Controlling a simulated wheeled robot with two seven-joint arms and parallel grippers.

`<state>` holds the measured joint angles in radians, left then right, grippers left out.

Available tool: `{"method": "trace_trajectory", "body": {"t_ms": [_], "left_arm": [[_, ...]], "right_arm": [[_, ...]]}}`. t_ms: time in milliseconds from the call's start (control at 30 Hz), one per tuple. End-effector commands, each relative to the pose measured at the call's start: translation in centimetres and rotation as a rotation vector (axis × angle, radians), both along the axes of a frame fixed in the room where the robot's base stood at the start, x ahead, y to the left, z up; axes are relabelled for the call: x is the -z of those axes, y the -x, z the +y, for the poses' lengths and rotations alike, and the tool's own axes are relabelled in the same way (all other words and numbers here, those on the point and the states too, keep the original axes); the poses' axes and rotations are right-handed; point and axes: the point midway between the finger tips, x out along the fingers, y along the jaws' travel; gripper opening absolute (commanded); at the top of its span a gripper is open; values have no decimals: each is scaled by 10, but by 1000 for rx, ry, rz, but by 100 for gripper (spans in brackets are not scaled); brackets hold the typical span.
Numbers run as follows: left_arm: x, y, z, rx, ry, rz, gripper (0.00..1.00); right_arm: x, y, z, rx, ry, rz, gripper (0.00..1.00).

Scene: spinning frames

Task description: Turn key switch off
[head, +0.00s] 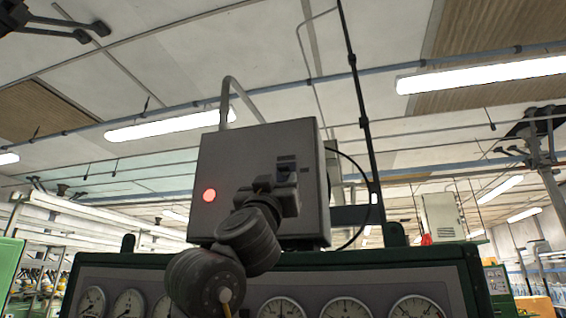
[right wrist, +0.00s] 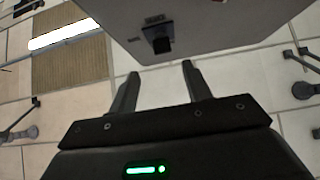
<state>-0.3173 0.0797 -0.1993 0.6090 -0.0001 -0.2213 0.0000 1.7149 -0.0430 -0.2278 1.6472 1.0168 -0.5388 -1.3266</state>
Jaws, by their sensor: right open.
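A grey control box (head: 245,150) stands on top of a dark green gauge panel. It bears a lit red lamp (head: 209,195) and a small dark key switch (head: 287,166), partly hidden by my right gripper in the head view. In the right wrist view the switch (right wrist: 160,40) shows as a black knob below a small label on the box face. My right gripper (head: 285,180) is just below the switch. In the right wrist view its two fingers (right wrist: 160,70) are spread and empty, with the switch beyond their tips and apart from them. My left gripper is not seen.
The green panel (head: 350,272) with several round gauges lies below the box. A bent grey pipe (head: 228,100) rises behind the box, and a black cable (head: 362,190) loops at its right side. The space in front of the box face is otherwise clear.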

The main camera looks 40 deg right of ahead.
Motion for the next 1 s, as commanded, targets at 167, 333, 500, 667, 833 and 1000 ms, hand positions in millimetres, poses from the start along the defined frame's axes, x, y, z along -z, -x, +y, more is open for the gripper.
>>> {"method": "trace_trajectory", "body": {"t_ms": [167,333,500,667,833,1000], "left_arm": [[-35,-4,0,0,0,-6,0],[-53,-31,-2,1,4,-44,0],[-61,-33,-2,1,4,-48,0],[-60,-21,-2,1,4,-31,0],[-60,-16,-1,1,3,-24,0],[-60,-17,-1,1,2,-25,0]], "right_arm": [[-33,-14,-22,6,0,2,49],[-49,-23,-38,6,-1,2,49],[-55,-29,-45,5,0,1,49],[-55,-30,-47,4,0,2,49],[-55,-30,-47,4,1,1,49],[-55,-30,-47,4,0,0,27]]}}
